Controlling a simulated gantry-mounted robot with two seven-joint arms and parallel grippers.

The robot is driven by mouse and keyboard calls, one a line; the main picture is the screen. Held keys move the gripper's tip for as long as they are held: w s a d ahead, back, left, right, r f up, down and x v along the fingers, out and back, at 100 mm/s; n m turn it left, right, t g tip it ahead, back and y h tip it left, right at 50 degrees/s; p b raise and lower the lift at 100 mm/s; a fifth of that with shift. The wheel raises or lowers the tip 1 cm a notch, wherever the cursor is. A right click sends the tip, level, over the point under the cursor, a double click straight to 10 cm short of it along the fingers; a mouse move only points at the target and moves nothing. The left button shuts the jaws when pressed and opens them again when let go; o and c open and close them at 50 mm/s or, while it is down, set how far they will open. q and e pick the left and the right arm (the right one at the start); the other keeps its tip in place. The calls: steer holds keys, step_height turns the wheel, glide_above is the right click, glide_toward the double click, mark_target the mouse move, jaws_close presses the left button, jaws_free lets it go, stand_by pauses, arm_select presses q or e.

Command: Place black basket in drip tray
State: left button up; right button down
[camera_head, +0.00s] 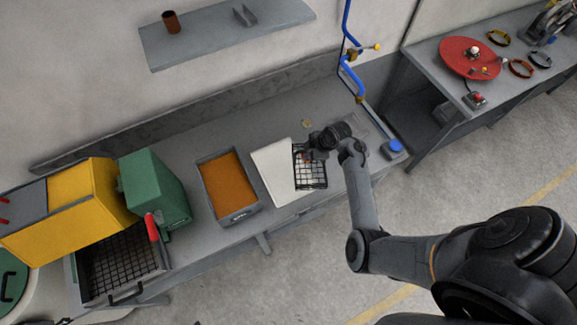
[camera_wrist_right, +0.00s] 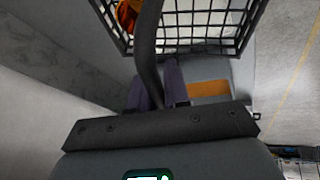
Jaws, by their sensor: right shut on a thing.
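The black wire basket (camera_head: 311,177) hangs or rests at the right part of a flat white tray (camera_head: 273,172), which looks like the drip tray. I cannot tell whether its bottom touches the tray. My right gripper (camera_head: 312,152) is at the basket's far side, shut on its handle. In the right wrist view the dark handle runs up between the fingers of the right gripper (camera_wrist_right: 157,88) to the basket mesh (camera_wrist_right: 205,30). An orange copper-coloured piece (camera_wrist_right: 127,14) lies in the basket. My left gripper is out of view.
A grey bin with orange-brown contents (camera_head: 228,186) stands left of the white tray. Further left are a green box (camera_head: 155,188), a yellow machine (camera_head: 85,200) and another black mesh basket (camera_head: 120,262). A blue-capped item (camera_head: 394,147) stands right of my wrist.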

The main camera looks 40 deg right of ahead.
steer(key=w+f, duration=0.1)
steer(key=w+a, duration=0.1)
steer(key=w+f, duration=0.1)
steer(key=shift+w+a+f, duration=0.1)
steer(key=shift+a+f, duration=0.2)
steer(key=shift+a, duration=0.05)
steer(key=shift+w+a+f+b, duration=0.2)
steer(key=shift+w+f+b, duration=0.25)
steer(key=shift+f, duration=0.05)
steer(key=shift+w+a+f+b, duration=0.2)
steer(key=shift+w+f+b, duration=0.25)
steer(key=shift+f, duration=0.05)
steer(key=w+r+b+x, duration=0.1)
steer(key=b+x, duration=0.7)
steer(key=b, duration=0.3)
steer(key=shift+w+a+f, duration=0.2)
steer(key=shift+w+a, duration=0.15)
steer(key=shift+w, duration=0.1)
